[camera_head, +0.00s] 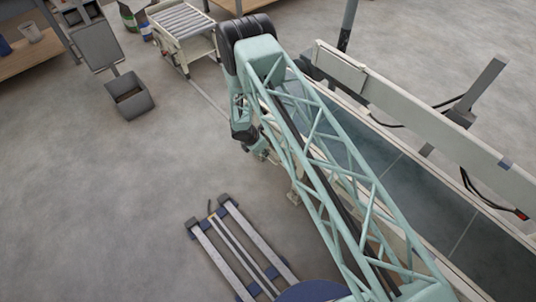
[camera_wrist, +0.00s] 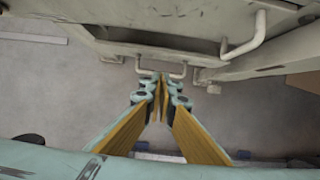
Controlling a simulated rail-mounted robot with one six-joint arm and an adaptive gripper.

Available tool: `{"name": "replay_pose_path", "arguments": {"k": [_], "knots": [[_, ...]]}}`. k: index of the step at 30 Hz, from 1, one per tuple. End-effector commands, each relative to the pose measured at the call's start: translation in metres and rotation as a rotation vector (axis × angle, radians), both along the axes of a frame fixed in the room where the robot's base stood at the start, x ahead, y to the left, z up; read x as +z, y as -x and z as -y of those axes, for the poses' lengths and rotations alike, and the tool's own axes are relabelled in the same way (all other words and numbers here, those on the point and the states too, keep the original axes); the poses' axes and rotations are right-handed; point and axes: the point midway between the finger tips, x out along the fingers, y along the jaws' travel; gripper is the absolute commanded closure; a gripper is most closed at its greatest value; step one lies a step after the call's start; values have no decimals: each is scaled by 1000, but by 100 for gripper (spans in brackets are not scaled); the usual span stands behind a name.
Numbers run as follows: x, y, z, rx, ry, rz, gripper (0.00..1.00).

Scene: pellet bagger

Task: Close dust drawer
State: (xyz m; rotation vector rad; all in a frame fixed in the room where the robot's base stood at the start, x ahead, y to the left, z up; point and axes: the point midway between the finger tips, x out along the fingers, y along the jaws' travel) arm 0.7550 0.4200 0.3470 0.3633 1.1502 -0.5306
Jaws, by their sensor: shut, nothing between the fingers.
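In the wrist view, a pale beige machine body with a drawer-like front (camera_wrist: 190,45) spans the top. A thin U-shaped handle (camera_wrist: 182,71) sticks out from its lower edge, and a thicker bent handle (camera_wrist: 246,42) sits above and to the right. I cannot tell how far the dust drawer stands open. My gripper (camera_wrist: 161,84) is shut and empty, its yellow-sided fingers pointing at the thin handle. The fingertips overlap the handle in the picture; contact cannot be told. In the head view my arm hides most of the gripper and any drawer.
In the head view, a long conveyor (camera_head: 420,190) with a pale side rail runs along the right. A pallet-truck-like frame (camera_head: 240,250) lies on the floor at lower centre. A grey bin (camera_head: 130,97) and a roller cart (camera_head: 183,30) stand upper left.

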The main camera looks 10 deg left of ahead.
Motion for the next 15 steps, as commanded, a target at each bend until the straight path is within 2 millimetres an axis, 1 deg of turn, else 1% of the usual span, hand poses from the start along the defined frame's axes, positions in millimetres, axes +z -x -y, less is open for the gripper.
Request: {"name": "replay_pose_path", "arguments": {"k": [1, 3, 9, 15], "knots": [[9, 3, -2, 2, 1, 0, 100], [19, 7, -4, 2, 1, 0, 100], [43, 15, -9, 1, 1, -1, 100], [59, 21, -13, 0, 1, -2, 100]]}}
